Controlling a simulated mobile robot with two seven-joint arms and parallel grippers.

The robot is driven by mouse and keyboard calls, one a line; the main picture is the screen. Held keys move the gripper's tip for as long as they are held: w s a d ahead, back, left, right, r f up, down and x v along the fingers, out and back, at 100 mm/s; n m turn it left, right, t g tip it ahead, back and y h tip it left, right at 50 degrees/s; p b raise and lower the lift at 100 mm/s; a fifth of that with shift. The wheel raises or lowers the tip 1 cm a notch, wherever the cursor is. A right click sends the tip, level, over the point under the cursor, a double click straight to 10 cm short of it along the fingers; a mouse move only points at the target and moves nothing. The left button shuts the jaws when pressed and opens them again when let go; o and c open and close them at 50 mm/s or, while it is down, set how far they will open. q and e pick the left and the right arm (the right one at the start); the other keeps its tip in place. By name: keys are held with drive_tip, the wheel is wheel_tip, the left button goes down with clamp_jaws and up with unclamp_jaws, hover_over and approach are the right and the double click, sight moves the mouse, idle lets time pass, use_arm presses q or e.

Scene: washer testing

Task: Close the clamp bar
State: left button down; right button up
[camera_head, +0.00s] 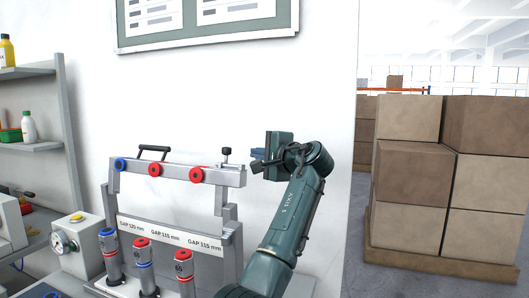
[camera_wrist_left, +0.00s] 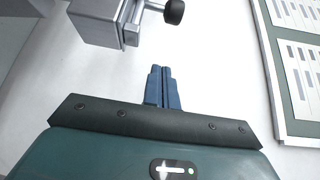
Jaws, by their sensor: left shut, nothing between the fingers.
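The grey clamp bar (camera_head: 180,171) spans the top of the test fixture in the head view, roughly level, with one blue and two red round caps along it. A black handle (camera_head: 153,148) stands on its left part and a black knob (camera_head: 226,152) at its right end. My left gripper (camera_head: 257,154) is just right of that end, with its blue fingers together and empty. In the left wrist view, the shut fingers (camera_wrist_left: 162,71) point toward the bar's end (camera_wrist_left: 103,22) and a black knob (camera_wrist_left: 174,11), with a visible gap. Whether the bar is latched cannot be told. My right gripper is not shown.
Below the bar, the fixture has a label panel (camera_head: 170,235) and several canisters, one blue-topped (camera_head: 110,254). A gauge box (camera_head: 75,242) and shelves (camera_head: 32,146) stand at left. Stacked cartons (camera_head: 445,185) stand at right. A board (camera_head: 205,22) hangs on the white wall.

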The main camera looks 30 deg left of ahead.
use_arm(q)
drive_tip(key=shift+s+a+p, duration=0.25)
drive_tip(key=shift+s+a, duration=0.05)
drive_tip(key=shift+a, duration=0.45)
drive_tip(key=shift+s+a+p, duration=0.2)
drive_tip(key=shift+s+a, duration=0.05)
drive_tip(key=shift+a, duration=0.55)
drive_tip(key=shift+s+a+p, duration=0.25)
drive_tip(key=shift+s+a, duration=0.05)
drive_tip(key=shift+a, duration=0.45)
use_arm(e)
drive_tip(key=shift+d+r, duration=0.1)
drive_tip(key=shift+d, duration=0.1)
use_arm(q)
drive_tip(key=shift+a, duration=0.1)
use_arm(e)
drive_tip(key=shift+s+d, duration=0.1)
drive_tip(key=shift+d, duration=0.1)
